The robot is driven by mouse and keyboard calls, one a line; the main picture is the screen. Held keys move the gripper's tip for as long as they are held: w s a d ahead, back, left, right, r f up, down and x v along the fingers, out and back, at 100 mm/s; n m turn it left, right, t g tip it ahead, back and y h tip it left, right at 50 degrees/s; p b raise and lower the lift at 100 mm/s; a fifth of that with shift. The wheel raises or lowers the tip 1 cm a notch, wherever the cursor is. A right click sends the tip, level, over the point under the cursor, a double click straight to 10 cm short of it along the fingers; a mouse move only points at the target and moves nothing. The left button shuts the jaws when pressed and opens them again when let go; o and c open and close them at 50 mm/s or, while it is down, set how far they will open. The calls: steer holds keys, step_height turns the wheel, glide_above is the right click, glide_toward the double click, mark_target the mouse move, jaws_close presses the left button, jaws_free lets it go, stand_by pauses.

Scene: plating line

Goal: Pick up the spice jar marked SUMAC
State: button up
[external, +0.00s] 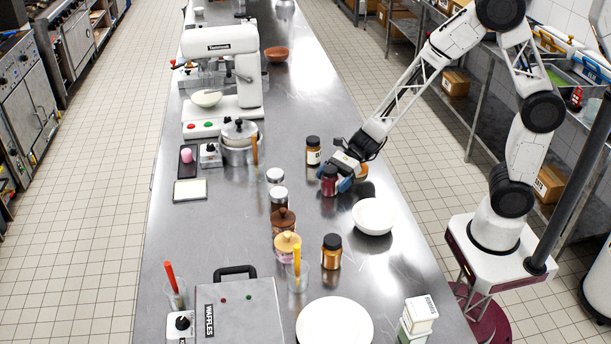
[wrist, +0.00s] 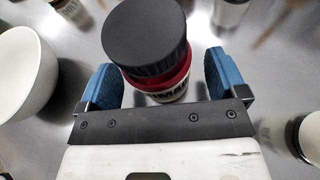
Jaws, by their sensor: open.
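A dark red spice jar (external: 329,187) with a black lid stands upright on the steel counter. In the wrist view the same jar (wrist: 183,84) shows its black lid, red shoulder and part of a white label; letters like "UMA" can be read, the rest is hidden. My gripper (external: 334,177) is low at the jar, with its blue fingertips on either side of it. In the wrist view my gripper (wrist: 161,85) is open, with the jar between its fingers; a gap shows on the left, and contact on the right cannot be told.
Another black-lidded jar (external: 313,152) stands just behind. An orange jar (external: 362,172) is partly hidden by my gripper. A white bowl (external: 374,215) stands close by, also in the wrist view (wrist: 25,75). A copper-coloured jar (external: 331,255) stands nearer the camera. Several containers stand to the left.

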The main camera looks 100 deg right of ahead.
mark_target(331, 173)
steer(key=shift+w+a+f, duration=0.3)
steer(key=shift+w+a, duration=0.1)
steer(key=shift+w, duration=0.15)
steer(key=c, duration=1.2)
steer(key=shift+o, duration=0.2)
steer(key=shift+r, duration=0.15)
steer(key=shift+r, duration=0.75)
step_height(331, 173, up, 2)
steer(key=s+a, duration=0.1)
steer(key=s, duration=0.4)
steer(key=s+a, duration=0.1)
steer(key=s, duration=0.4)
steer(key=s+a+r, duration=0.1)
steer(key=s, duration=0.4)
steer(key=shift+s+r, duration=0.1)
steer(key=shift+s, duration=0.25)
